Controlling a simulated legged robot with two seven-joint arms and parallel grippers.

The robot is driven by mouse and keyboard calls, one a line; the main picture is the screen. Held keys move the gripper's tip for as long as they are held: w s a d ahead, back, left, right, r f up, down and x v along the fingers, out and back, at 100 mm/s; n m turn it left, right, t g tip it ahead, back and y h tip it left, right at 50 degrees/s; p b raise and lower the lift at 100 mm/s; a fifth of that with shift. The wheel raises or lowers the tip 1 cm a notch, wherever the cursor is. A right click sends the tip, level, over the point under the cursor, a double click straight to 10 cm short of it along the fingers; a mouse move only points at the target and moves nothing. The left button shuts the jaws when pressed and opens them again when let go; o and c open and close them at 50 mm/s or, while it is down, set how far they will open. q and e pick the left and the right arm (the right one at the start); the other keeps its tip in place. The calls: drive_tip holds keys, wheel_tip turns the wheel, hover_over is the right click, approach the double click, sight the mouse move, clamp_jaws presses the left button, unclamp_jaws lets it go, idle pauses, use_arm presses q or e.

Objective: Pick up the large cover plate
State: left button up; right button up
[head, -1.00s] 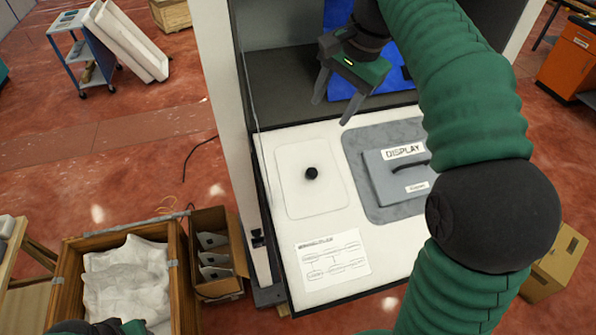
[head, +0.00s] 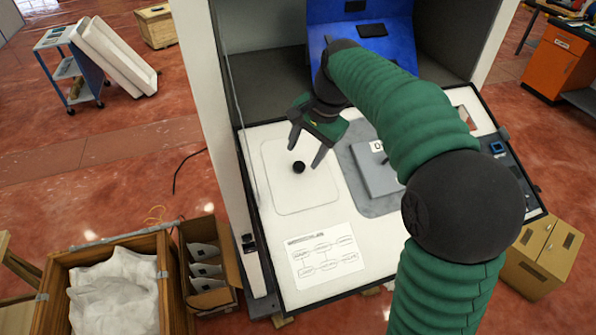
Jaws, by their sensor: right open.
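The large cover plate (head: 300,192) is a white, rounded rectangle with a black knob (head: 299,167) in its middle. It lies flat on the white work surface of the cabinet. My right gripper (head: 306,157) is open and empty. Its fingers point down over the far part of the plate, one on each side of the knob in the picture. I cannot tell how high above the knob they are. My left gripper does not show.
A grey display box (head: 377,178) sits right of the plate, partly behind my arm. A printed sheet (head: 322,256) lies in front. A wooden crate (head: 175,290) with white wrapping and a cardboard box (head: 228,255) stand at lower left.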

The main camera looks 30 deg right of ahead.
sight(301, 165)
drive_tip(key=p+x, duration=0.1)
drive_tip(key=x, duration=0.3)
drive_tip(key=shift+w+d+f, duration=0.1)
drive_tip(key=shift+f, duration=0.15)
drive_tip(key=shift+w+d+f, duration=0.1)
drive_tip(key=shift+w+f, duration=0.1)
drive_tip(key=shift+f, duration=0.2)
drive_tip(key=shift+s+r, duration=0.1)
drive_tip(key=shift+s, duration=0.1)
drive_tip(key=c, duration=0.4)
clamp_jaws()
